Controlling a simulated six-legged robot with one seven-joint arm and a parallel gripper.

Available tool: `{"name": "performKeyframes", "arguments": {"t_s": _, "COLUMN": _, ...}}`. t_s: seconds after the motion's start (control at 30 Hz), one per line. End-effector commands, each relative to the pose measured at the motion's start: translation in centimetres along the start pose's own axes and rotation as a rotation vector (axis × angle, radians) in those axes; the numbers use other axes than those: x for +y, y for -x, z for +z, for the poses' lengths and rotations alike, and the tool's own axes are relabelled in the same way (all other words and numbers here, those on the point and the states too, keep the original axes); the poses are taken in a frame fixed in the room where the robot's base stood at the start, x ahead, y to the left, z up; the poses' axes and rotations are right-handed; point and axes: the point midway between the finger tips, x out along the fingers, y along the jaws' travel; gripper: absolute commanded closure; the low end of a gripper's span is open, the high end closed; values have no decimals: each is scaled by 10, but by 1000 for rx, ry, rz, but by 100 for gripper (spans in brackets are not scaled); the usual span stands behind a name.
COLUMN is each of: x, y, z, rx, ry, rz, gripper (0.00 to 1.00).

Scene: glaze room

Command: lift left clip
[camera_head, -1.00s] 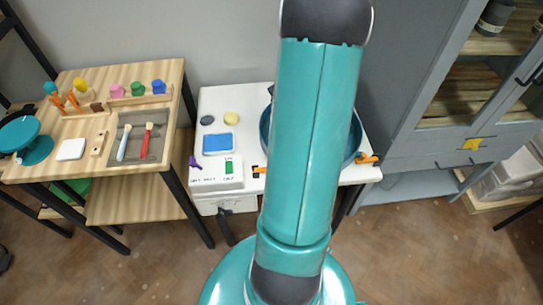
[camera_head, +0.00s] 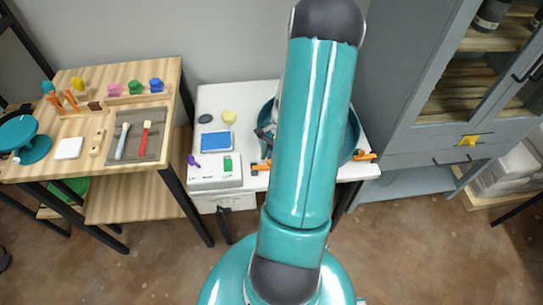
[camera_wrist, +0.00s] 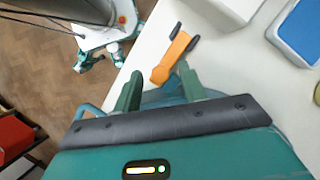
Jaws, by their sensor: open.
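The left clip (camera_head: 261,167) is orange with dark ends and lies on the white table by the left rim of the teal basin (camera_head: 352,128). In the wrist view the left clip (camera_wrist: 173,56) lies just beyond my fingertips, its dark prongs pointing away. My gripper (camera_wrist: 160,73) is open, its two green fingers apart with the clip's near end roughly between them. I cannot tell whether they touch it. In the head view my gripper (camera_head: 265,145) shows partly beside my arm, close to the clip. The right clip (camera_head: 364,156) is at the basin's right side.
A white box with a green display (camera_head: 227,165) and a blue-topped tray (camera_head: 216,141) stand left of the clip. A wooden bench (camera_head: 135,190) with tools is further left. A grey cabinet (camera_head: 430,110) stands right. My arm hides much of the basin.

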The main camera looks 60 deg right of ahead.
Motion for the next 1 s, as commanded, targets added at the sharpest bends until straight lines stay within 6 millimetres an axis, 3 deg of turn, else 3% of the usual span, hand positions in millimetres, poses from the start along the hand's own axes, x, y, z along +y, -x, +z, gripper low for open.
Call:
{"name": "performKeyframes", "arguments": {"t_s": 0.17, "x": 0, "y": 0, "z": 0, "rx": 0, "ry": 0, "rz": 0, "gripper": 59}}
{"name": "performKeyframes", "arguments": {"t_s": 0.4, "x": 0, "y": 0, "z": 0, "rx": 1, "ry": 0, "rz": 0, "gripper": 100}}
{"name": "performKeyframes", "arguments": {"t_s": 1.0, "x": -5, "y": 4, "z": 6, "rx": 67, "ry": -19, "rz": 60, "gripper": 100}}
